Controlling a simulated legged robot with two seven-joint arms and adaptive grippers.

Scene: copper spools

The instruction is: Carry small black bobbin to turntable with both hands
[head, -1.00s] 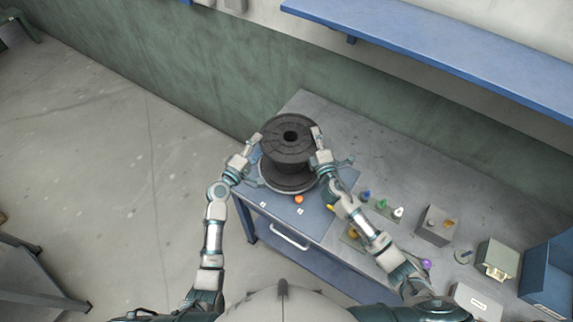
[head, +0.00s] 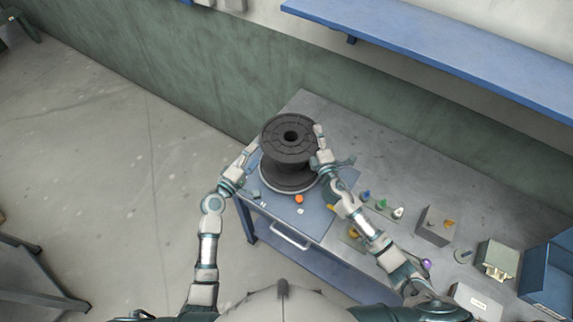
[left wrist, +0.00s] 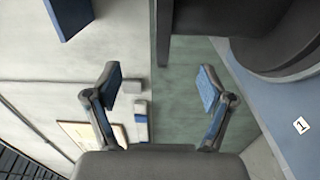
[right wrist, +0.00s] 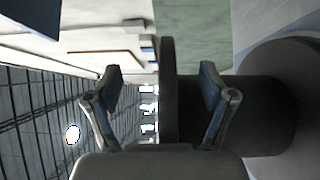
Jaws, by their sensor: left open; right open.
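The small black bobbin (head: 290,150) stands upright on the round turntable (head: 283,190) at the left end of the workbench. My left gripper (head: 248,158) is open at the bobbin's left side, apart from it. In the left wrist view the open fingers (left wrist: 160,88) have nothing between them, and the bobbin (left wrist: 220,18) lies beyond them at upper right. My right gripper (head: 320,142) is open at the bobbin's right side. In the right wrist view the fingers (right wrist: 160,90) straddle the edge of the bobbin's upper flange (right wrist: 168,95); contact is unclear.
Several small coloured pieces (head: 366,196) and grey boxes (head: 436,225) stand on the bench to the right. A blue shelf (head: 440,48) hangs on the wall behind.

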